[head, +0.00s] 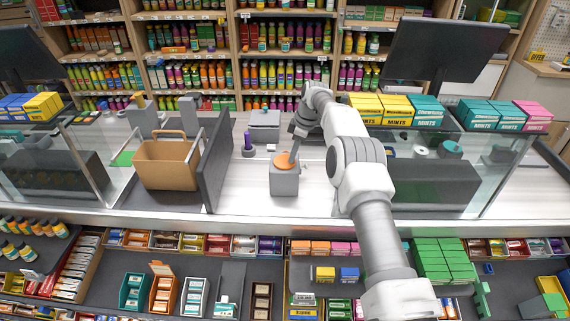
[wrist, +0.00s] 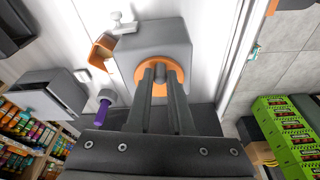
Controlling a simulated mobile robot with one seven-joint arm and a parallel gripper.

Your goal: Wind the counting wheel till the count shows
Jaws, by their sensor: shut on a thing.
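The counting wheel (head: 281,162) is an orange disc on a grey box (head: 285,184) on the white counter. In the wrist view the orange wheel (wrist: 145,74) lies on the top of the grey box (wrist: 152,40), with a small grey knob at its middle. My gripper (head: 292,158) reaches down to the wheel from behind. In the wrist view my gripper's fingers (wrist: 162,76) are shut on the knob and cover part of the disc. No count can be read in either view.
A brown basket (head: 168,166) stands to the left beside a dark panel (head: 214,165). A purple-topped item (head: 248,145) and a grey machine (head: 264,126) stand behind the box. Mint boxes (head: 396,109) line the glass case at right.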

